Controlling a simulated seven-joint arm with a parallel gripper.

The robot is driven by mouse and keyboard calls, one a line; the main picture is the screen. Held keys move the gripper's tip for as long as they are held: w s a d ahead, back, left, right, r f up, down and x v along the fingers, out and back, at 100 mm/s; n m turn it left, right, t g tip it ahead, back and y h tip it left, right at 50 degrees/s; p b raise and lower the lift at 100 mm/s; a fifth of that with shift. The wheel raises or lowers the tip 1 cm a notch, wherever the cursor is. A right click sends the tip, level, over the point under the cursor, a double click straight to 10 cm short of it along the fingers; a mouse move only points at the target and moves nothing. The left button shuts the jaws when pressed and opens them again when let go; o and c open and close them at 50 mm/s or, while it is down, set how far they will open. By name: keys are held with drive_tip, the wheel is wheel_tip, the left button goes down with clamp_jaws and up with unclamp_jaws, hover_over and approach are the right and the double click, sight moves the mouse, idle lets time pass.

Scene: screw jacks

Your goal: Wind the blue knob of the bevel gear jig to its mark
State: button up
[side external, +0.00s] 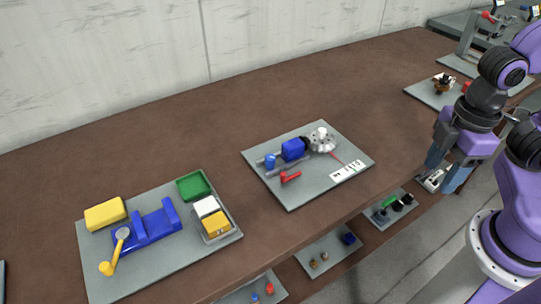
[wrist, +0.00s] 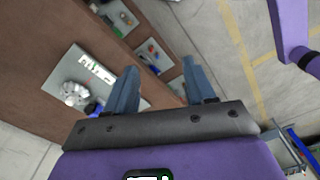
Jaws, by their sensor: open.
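The bevel gear jig sits on a grey plate (side external: 296,200) in the middle of the bench. It has a blue block (side external: 293,149), a small blue knob (side external: 270,161) at its left end, and a pale bevel gear (side external: 321,140) at its right. A red handle (side external: 290,177) lies in front, and a white scale card (side external: 349,170) with dark marks is at the right, with a red pointer near it. My gripper (side external: 448,172) is open and empty, right of the jig and apart from it. In the wrist view the jig's gear (wrist: 74,90) shows left of my fingers (wrist: 163,90); the knob cannot be made out there.
A left plate (side external: 103,286) holds a blue cradle (side external: 150,229), a yellow crank, a yellow block, a green tray (side external: 194,186) and a white-and-yellow box. Another plate with a brown part (side external: 443,83) is at right. Lower shelf plates hold small parts. Bare bench (side external: 230,115) lies behind the jig.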

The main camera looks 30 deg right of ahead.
drive_tip(key=w+a+r+m, duration=0.1)
drive_tip(key=w+a+m, duration=0.2)
drive_tip(key=w+a, duration=0.35)
drive_tip(key=w+a+r+m, duration=0.2)
drive_tip(key=w+a+m, duration=0.2)
drive_tip(key=w, duration=0.5)
drive_tip(key=m, duration=0.8)
approach(270, 157)
wheel_tip(270, 157, down, 9)
drive_tip(key=shift+w+a+f, duration=0.1)
drive_tip(key=shift+f, duration=0.1)
clamp_jaws()
